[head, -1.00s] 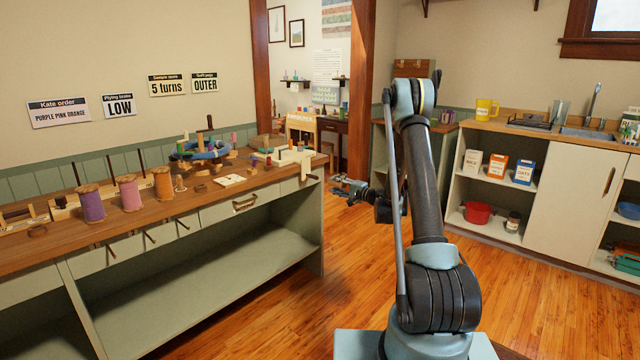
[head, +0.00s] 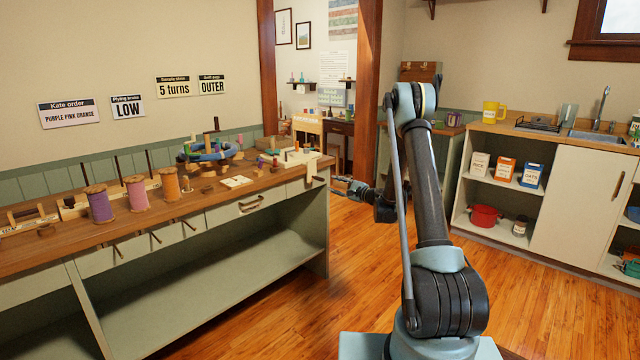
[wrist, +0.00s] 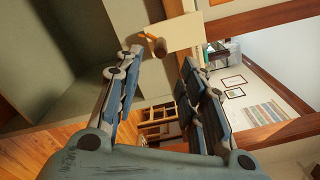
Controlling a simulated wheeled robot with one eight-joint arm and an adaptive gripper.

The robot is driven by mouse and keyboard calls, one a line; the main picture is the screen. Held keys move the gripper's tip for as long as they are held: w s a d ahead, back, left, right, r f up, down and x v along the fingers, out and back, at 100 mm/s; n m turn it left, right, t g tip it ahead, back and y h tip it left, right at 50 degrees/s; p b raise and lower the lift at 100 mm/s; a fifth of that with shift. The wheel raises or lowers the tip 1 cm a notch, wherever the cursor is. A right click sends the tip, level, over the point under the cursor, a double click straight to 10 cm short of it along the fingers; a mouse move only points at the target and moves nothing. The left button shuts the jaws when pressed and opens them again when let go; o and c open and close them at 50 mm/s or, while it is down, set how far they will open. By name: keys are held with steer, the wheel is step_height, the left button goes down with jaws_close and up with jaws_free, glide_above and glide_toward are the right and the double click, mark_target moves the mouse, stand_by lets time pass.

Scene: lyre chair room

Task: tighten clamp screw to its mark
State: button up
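The clamp screw (head: 318,178) sticks out from a pale clamp plate (head: 309,171) at the right end of the workbench. In the wrist view its brown knob (wrist: 159,47) and a thin orange-brown bar show in front of the pale plate (wrist: 183,33). My gripper (head: 342,185) is just right of the bench end, pointing at the screw. In the wrist view my gripper (wrist: 158,62) is open, and the knob appears between its fingertips. I cannot tell whether anything touches. I cannot make out a mark on the screw.
The workbench (head: 225,208) carries purple (head: 99,206), pink (head: 136,193) and orange (head: 168,184) spools and a blue ring-shaped thing (head: 208,153). Drawer handles jut from its front. Open wooden floor (head: 365,245) lies right of it. A white cabinet (head: 575,205) stands at right.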

mark_target(324, 180)
steer(key=x, duration=1)
steer(key=shift+w+a, duration=0.2)
steer(key=shift+a, duration=0.05)
jaws_close()
